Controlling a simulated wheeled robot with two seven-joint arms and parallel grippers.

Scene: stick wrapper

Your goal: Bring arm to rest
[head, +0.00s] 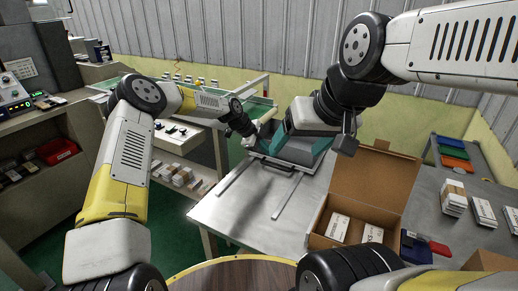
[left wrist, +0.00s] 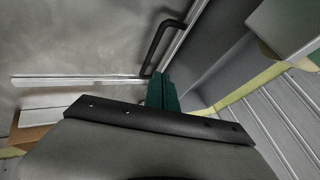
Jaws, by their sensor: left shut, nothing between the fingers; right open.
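My right gripper (head: 296,150) is above the far part of the metal table (head: 235,212). Its teal fingers are spread apart, with nothing seen held between them. My left arm reaches in from the left, and its hand (head: 246,130) is just left of the right gripper. The left fingertips are hard to make out in the head view. In the left wrist view the left gripper's teal fingers (left wrist: 163,92) are together and empty, close to a black handle (left wrist: 166,42) and a metal rail (left wrist: 75,80).
An open cardboard box (head: 372,190) with white packs stands on the table at right. Blue, orange and green trays (head: 453,153) and stacked packs (head: 454,198) lie farther right. A shelf with a red bin (head: 58,150) is at left. A corrugated wall (head: 250,35) closes the back.

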